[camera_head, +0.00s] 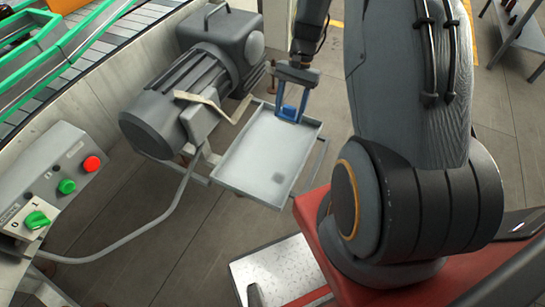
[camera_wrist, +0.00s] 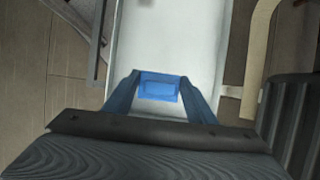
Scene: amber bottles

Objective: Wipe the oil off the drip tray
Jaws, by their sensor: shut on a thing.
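The drip tray (camera_head: 247,160) is a shallow light-grey metal tray beside the motor. It also fills the middle of the wrist view (camera_wrist: 185,35). A small dark patch (camera_head: 278,178), which looks like oil, lies on its near right part; a dark spot (camera_wrist: 146,2) shows at the top edge of the wrist view. My gripper (camera_head: 290,112) points down over the tray's far end. Its blue fingers are shut on a blue pad (camera_wrist: 158,88), seen between them in the wrist view. I cannot tell whether the pad touches the tray.
A grey motor (camera_head: 165,120) with a gearbox stands left of the tray, with a beige bar (camera_head: 205,105) by it. A control box (camera_head: 45,185) with red and green buttons is at the left. A green-railed conveyor (camera_head: 75,65) runs behind. Floor is open below the tray.

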